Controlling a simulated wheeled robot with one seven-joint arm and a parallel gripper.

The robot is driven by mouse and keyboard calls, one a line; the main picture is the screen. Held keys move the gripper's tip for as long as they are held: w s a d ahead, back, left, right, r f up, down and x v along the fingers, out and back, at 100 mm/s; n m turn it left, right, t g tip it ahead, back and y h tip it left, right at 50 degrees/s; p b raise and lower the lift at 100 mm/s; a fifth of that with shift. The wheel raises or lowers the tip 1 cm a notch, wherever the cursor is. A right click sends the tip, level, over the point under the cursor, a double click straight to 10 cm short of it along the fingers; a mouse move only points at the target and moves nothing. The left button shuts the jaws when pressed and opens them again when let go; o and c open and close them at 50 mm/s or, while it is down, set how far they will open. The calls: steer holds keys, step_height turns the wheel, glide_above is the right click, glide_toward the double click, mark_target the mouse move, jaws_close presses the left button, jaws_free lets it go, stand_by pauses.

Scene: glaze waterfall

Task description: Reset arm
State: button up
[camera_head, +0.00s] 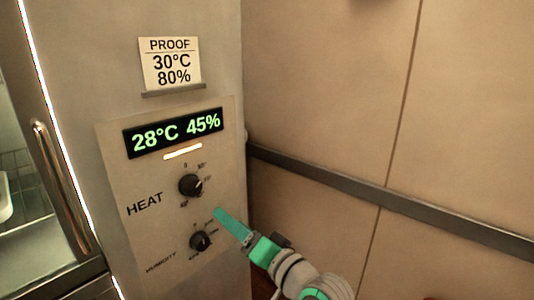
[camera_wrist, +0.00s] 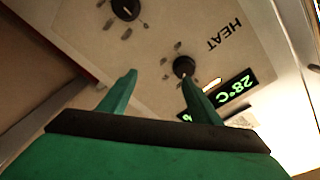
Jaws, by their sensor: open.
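My gripper (camera_head: 218,213) is in front of the control panel in the head view, its green fingers pointing up and left, between the heights of the two knobs. In the wrist view my gripper (camera_wrist: 158,76) has its two fingers spread apart with nothing between them. The black HEAT knob (camera_head: 190,185) is up and left of the fingertips; in the wrist view the HEAT knob (camera_wrist: 184,66) appears right at the tip of the right finger, and I cannot tell whether they touch. The black HUMIDITY knob (camera_head: 200,241) is below; it also shows in the wrist view (camera_wrist: 125,8).
A green display (camera_head: 177,133) reads 28°C 45%. Above it a card (camera_head: 170,63) reads PROOF 30°C 80%. A door handle (camera_head: 62,185) is at the left. A dark rail (camera_head: 400,206) crosses the tan wall at the right. Room in front of that wall looks free.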

steer(key=s+d+f+m+t+h, duration=0.2)
steer(key=d+f+h, duration=0.15)
steer(key=f, duration=0.85)
steer(key=s+d+f+m+t+h, duration=0.1)
steer(key=s+d+f+m+h, duration=0.2)
steer(key=f, duration=0.8)
steer(key=s+d+f+h, duration=0.3)
steer(key=s+f+h, duration=0.2)
steer(key=s+f, duration=0.65)
steer(key=s+n+h, duration=0.1)
steer(key=s+n, duration=0.5)
steer(key=s, duration=1.7)
steer(key=shift+s+d, duration=0.15)
steer(key=shift+d, duration=0.2)
steer(key=shift+d+h, duration=0.1)
steer(key=shift+h, duration=0.25)
